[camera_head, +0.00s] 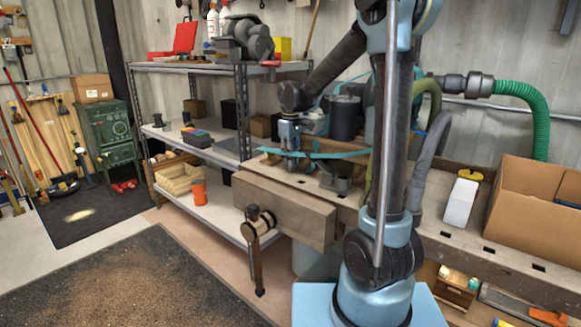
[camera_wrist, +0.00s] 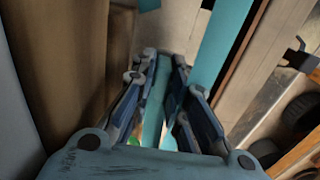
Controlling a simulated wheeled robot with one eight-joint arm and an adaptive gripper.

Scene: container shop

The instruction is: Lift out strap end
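The teal strap (camera_head: 335,155) lies across the wooden workbench and runs out to both sides of my gripper. My gripper (camera_head: 291,163) points down over the far left part of the bench. In the wrist view the gripper's fingers (camera_wrist: 166,62) are close together, with a teal piece between them. They look shut on the strap. A wider length of the strap (camera_wrist: 222,40) passes to the right of the fingers in that view. The exact contact at the fingertips is small and partly hidden by the fingers.
The workbench (camera_head: 445,225) has a wooden vise (camera_head: 285,208) at its left end. A dark cylinder (camera_head: 345,118) stands close behind the strap. A metal shelf (camera_head: 215,68) stands behind left.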

